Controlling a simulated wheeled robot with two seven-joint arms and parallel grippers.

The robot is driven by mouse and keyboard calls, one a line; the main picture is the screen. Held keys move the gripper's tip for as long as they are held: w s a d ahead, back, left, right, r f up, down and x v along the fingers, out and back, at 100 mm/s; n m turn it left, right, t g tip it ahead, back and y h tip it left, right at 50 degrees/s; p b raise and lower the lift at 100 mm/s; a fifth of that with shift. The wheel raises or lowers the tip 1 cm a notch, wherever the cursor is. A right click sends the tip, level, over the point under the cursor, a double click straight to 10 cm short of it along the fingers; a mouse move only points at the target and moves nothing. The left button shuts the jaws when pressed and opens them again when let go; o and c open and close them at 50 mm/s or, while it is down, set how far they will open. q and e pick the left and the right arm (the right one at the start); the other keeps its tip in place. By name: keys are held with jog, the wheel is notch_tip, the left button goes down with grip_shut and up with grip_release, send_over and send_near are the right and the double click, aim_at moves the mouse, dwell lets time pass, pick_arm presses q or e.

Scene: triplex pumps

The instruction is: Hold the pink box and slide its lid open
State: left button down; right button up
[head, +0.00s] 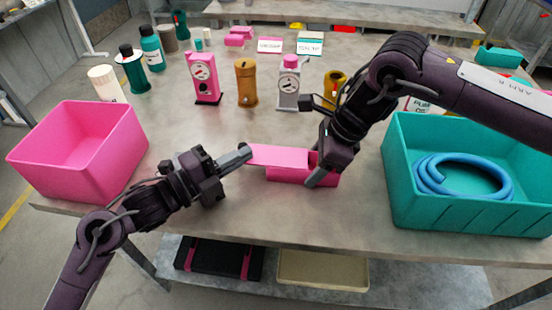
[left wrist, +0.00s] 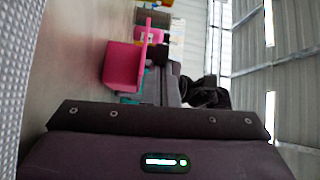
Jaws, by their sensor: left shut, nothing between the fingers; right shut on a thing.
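The small pink box (head: 288,178) sits on the table in front of me in the head view. Its flat pink lid (head: 277,155) lies on top and sticks out past the box's left end; a gap shows at the right, partly hidden by my right gripper. My right gripper (head: 316,180) is shut on the box near its right end. My left gripper (head: 245,150) is shut and empty, its tip at the lid's left end; I cannot tell if they touch. In the left wrist view a pink box-like shape (left wrist: 121,66) shows sideways.
A large pink bin (head: 75,165) stands at left and a teal bin (head: 460,215) with a coiled blue hose (head: 430,178) at right. Pink (head: 203,80), brown (head: 246,85) and grey (head: 288,88) pump units stand behind. The front middle of the table is clear.

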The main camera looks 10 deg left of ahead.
dwell(0.3)
pick_arm(q)
jog(key=d, duration=0.1)
jog(key=s+d, duration=0.1)
jog(key=d, duration=0.1)
jog(key=shift+s+d+r, duration=0.2)
jog(key=shift+s, duration=0.15)
jog(key=v, duration=1)
jog(key=shift+d, duration=0.1)
pick_arm(e)
jog(key=o, duration=1.2)
jog(key=shift+o, duration=0.2)
